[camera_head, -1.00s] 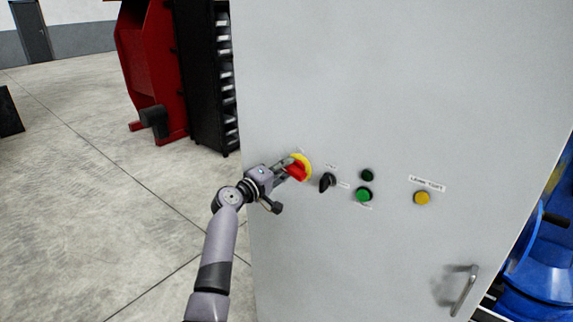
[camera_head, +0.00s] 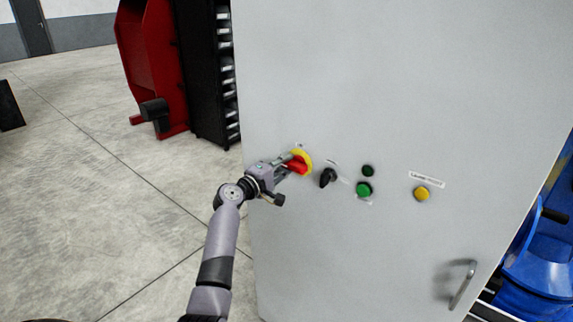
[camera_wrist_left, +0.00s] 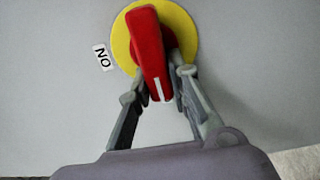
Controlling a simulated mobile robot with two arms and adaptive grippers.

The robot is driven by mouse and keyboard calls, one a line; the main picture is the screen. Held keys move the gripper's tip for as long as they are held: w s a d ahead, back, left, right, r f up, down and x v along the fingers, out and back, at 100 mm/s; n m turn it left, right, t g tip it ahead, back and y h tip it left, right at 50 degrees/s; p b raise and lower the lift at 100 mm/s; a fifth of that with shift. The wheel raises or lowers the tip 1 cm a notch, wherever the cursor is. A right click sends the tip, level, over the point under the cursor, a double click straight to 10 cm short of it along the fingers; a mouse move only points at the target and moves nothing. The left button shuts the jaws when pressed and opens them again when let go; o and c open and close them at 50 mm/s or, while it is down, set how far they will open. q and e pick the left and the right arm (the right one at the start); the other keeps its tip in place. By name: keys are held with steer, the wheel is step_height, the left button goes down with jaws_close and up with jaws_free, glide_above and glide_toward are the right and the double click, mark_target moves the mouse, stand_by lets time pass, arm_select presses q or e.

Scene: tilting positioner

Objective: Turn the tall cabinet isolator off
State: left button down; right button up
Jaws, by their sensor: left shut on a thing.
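The isolator is a red handle (camera_head: 297,168) on a yellow disc (camera_head: 307,158) on the tall grey cabinet's (camera_head: 400,80) face. In the left wrist view the red handle (camera_wrist_left: 150,50) stands nearly upright, slightly tilted, its white mark at the lower end. A label reading "NO" or "ON" turned over (camera_wrist_left: 103,58) sits left of the yellow disc (camera_wrist_left: 184,38). My left gripper (camera_head: 290,166) is at the handle; in the wrist view its fingers (camera_wrist_left: 158,92) are shut on the handle's lower end, one on each side. My right gripper is not in view.
Right of the isolator are a black selector knob (camera_head: 328,177), a dark green button (camera_head: 368,171), a green button (camera_head: 363,189) and a yellow button (camera_head: 422,194). A door handle (camera_head: 463,284) sits lower right. Open floor (camera_head: 110,220) lies left.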

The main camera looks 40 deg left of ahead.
arm_select(q)
steer(key=c, duration=1.5)
jaws_free()
steer(key=s, duration=0.8)
steer(key=s+a, duration=0.1)
steer(key=s, duration=0.3)
steer(key=shift+f, duration=0.1)
